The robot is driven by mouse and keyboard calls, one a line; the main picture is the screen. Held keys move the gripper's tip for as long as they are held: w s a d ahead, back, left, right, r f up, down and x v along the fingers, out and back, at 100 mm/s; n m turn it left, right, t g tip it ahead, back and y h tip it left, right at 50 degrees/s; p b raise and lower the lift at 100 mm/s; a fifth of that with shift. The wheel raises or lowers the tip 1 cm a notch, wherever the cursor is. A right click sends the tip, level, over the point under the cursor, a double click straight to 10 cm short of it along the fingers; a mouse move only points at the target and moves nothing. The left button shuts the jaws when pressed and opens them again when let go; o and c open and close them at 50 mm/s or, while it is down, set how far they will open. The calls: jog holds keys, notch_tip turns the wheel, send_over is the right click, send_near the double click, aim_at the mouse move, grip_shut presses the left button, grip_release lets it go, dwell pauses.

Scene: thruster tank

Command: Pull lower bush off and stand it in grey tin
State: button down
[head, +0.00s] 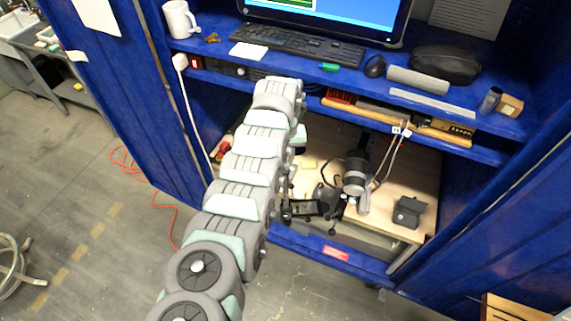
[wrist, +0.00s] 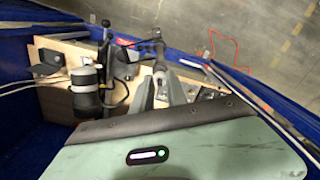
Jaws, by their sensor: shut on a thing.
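My gripper (wrist: 160,74) is shut on a small part at its fingertips, in the middle of the wrist view. It seems to be the lower bush, but the fingers hide most of it, and I cannot tell whether it is still seated. In the head view my gripper (head: 305,208) is low at the left front of the wooden board (head: 308,172), largely hidden by my arm. A black thruster (head: 355,172) with a silver band stands right of it; it also shows in the wrist view (wrist: 86,92). I cannot make out the grey tin clearly.
A dark grey block (head: 408,212) sits at the board's right; it also shows in the wrist view (wrist: 45,68). A black jointed stand (wrist: 106,42) rises near the thruster. Blue cabinet walls and the shelf (head: 440,105) above close in the space. Cables run from the thruster.

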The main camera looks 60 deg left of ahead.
jog(key=shift+r+p, duration=1.25)
jog(key=shift+r, duration=1.65)
